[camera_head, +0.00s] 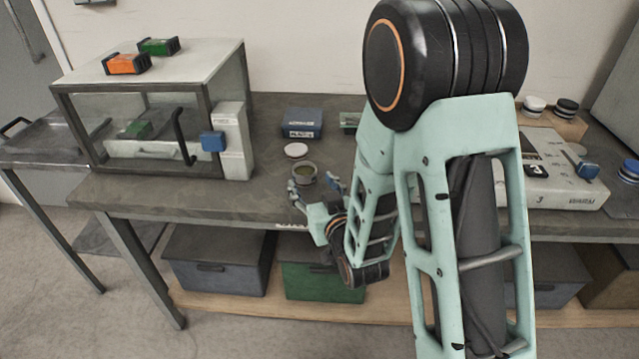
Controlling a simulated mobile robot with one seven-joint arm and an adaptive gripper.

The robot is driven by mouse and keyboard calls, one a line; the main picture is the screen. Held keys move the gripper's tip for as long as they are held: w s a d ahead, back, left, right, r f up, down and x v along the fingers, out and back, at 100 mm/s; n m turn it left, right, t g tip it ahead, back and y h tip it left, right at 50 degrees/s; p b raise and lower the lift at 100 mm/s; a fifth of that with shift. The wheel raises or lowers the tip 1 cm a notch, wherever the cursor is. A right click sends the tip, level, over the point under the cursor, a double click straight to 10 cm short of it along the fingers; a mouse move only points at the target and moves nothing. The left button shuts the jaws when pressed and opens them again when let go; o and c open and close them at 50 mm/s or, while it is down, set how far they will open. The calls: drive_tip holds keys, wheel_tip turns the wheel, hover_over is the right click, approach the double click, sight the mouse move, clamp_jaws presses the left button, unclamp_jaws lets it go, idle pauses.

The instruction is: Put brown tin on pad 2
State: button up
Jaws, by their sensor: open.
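No tin in view is plainly brown. A small round grey tin or cup (305,171) with a dull olive inside stands on the bench near its front edge. My gripper (313,186) is open just in front of it, fingers pointing toward it; I cannot tell whether they touch it. A pale round disc (296,150) lies just behind the tin. A white unit (560,185) on the right bears a number 3 and a dark numbered plate; no pad 2 can be made out. My arm hides the middle of the bench.
A glass-fronted cabinet (150,120) with a blue-handled side stands left, orange (127,64) and green (158,46) blocks on top. A blue box (302,122) is at the back. White-topped (534,105) and black-topped (566,107) round items sit back right. Crates stand below.

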drive_tip(key=shift+r+p+v, duration=0.2)
drive_tip(key=shift+p+v, duration=0.9)
drive_tip(key=shift+p, duration=1.4)
drive_tip(key=p+v, duration=0.2)
drive_tip(key=p, duration=0.2)
drive_tip(key=shift+s+d, duration=0.1)
drive_tip(key=shift+s, duration=0.15)
drive_tip(key=shift+o, duration=0.6)
drive_tip(key=shift+f, duration=0.1)
